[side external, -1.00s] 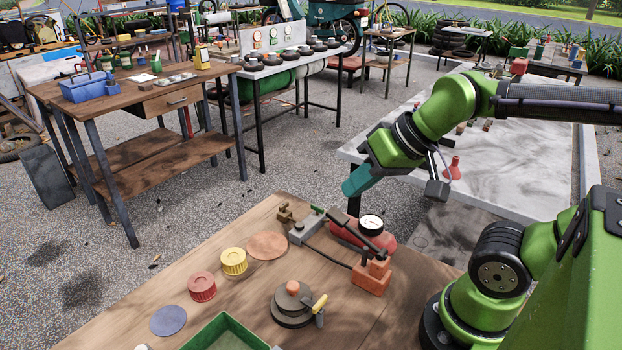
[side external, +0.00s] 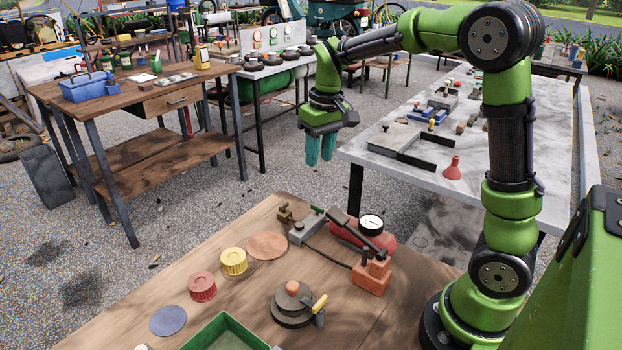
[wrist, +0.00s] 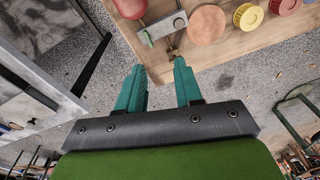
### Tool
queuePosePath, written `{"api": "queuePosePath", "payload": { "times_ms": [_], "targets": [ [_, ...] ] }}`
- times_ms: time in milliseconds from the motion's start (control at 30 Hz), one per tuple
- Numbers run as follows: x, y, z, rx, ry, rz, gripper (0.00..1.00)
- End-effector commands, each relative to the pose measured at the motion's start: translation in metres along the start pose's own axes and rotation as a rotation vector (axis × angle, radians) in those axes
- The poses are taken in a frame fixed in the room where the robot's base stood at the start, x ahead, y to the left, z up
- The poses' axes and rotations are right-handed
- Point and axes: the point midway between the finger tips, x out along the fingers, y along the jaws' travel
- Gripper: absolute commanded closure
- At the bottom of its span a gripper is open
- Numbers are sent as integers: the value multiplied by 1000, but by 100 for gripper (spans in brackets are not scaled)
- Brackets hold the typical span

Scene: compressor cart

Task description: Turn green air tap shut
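A small green tap handle (side external: 317,210), which looks like the air tap, sits at the end of a grey block (side external: 304,231) on the wooden table. It also shows in the wrist view (wrist: 146,40). A red tank (side external: 348,234) with a round gauge (side external: 371,222) stands just right of the block. My gripper (side external: 320,160) points down with its teal fingers apart and empty. It hangs well above and beyond the table's far edge, clear of the tap. In the wrist view its open fingertips (wrist: 158,70) lie below the tap. A brown fitting (side external: 285,213) sits beside the block.
A pale table (side external: 500,195) stands behind on the right.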

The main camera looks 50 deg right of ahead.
Motion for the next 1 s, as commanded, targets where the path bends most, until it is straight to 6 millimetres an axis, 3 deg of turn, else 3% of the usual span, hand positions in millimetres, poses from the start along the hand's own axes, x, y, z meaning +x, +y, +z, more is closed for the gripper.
{"api": "queuePosePath", "payload": {
  "times_ms": [33,167,267,433,1000],
  "targets": [
    [4,8,-12,-27,-29,27,65],
    [-3,20,-30,-113,-67,62,65],
    [-12,18,-29,-167,-78,55,65],
    [-1,18,-26,-192,-90,48,65],
    [115,24,-16,-190,-91,49,65]
  ]
}}
